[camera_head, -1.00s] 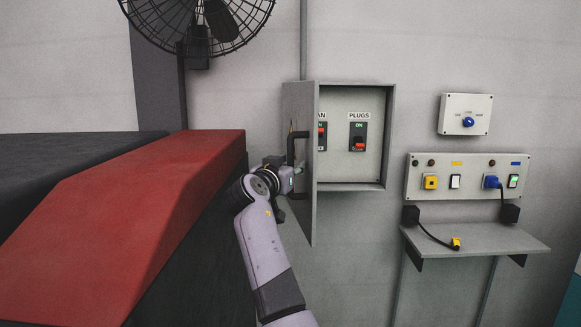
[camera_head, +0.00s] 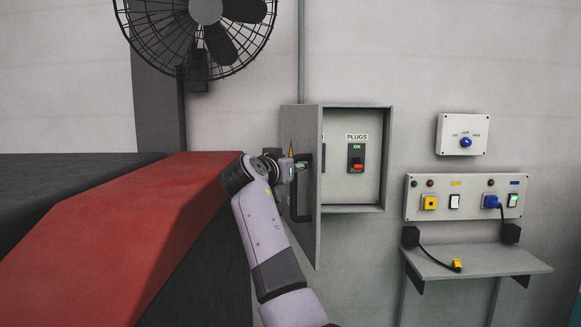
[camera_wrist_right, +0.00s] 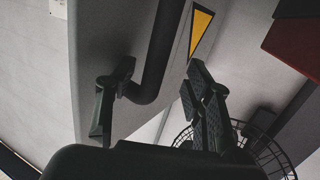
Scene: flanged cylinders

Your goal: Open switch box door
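The grey switch box (camera_head: 389,160) is on the wall. Its door (camera_head: 313,240) stands swung out on the left side, and I see into the box. Inside is a switch (camera_head: 356,158) labelled PLUGS; another at the left is almost wholly hidden by the door. A black bar handle (camera_head: 299,212) is on the door's outer face. My right gripper (camera_head: 302,166) is at the upper part of the handle. In the right wrist view its fingers are apart, with the handle (camera_wrist_right: 158,60) ahead, between them in the picture; I see no grip on it. My left gripper is not in view.
A red-topped block (camera_head: 130,230) stands left of my right arm. A wall fan (camera_head: 205,35) hangs above. To the right are a dial box (camera_head: 463,135), a switch panel (camera_head: 465,213) and a small shelf (camera_head: 490,262).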

